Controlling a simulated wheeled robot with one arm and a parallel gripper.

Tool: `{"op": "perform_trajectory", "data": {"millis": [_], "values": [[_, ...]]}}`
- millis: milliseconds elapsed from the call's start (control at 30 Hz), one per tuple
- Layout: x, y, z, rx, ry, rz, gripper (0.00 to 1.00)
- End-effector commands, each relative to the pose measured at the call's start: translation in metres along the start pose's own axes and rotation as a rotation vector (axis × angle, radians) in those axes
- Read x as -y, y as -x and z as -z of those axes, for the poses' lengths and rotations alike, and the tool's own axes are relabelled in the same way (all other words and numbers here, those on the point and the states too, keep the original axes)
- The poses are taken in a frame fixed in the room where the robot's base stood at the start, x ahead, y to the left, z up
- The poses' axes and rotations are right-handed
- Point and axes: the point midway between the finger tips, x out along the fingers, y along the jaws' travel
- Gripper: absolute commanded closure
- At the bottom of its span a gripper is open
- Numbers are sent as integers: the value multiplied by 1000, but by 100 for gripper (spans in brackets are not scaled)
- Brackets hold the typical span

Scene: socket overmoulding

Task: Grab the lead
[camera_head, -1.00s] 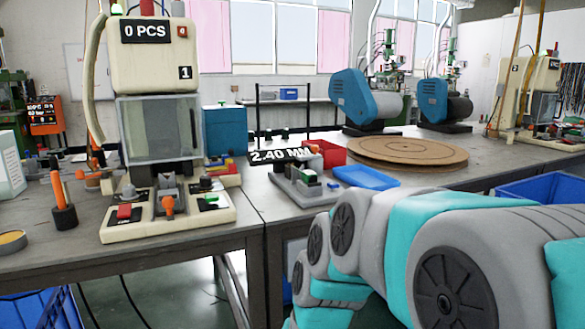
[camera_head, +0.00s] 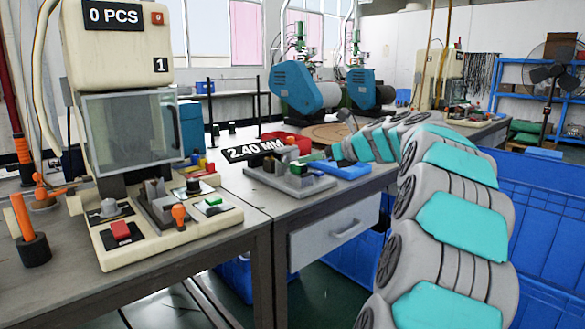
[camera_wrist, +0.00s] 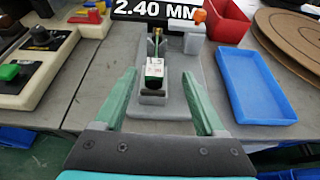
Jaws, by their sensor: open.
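I cannot pick out the lead with certainty. In the wrist view a small white and green piece (camera_wrist: 154,68) stands on a grey gauge fixture (camera_wrist: 183,98), with a thin brass-coloured part (camera_wrist: 157,42) behind it. My gripper (camera_wrist: 158,76) is open, its two green-grey fingers spread either side of that piece, with space between and nothing held. The fixture carries a "2.40 MM" display (camera_wrist: 155,10), which also shows in the head view (camera_head: 255,150). In the head view my arm reaches toward the fixture (camera_head: 290,182) from the right; my fingertips are not clear there.
A blue tray (camera_wrist: 252,85) lies right of the fixture, with a red bin (camera_wrist: 225,20) behind it and a round brown board (camera_wrist: 295,38) further right. A cream moulding machine (camera_head: 120,120) stands left. Large blue crates (camera_head: 540,215) are at the right.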

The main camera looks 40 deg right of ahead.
Motion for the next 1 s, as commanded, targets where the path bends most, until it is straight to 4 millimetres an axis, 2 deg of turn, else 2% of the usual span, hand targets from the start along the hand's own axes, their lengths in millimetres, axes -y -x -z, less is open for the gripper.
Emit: {"op": "perform_trajectory", "data": {"millis": [100,267,533,800,1000], "values": [[-1,-14,2,-2,1,-2,28],[-3,-25,4,-3,3,-3,28],[-7,-62,8,-4,5,-5,28],[-8,-68,7,-3,5,-4,28],[-7,-68,7,-3,5,-4,49]]}}
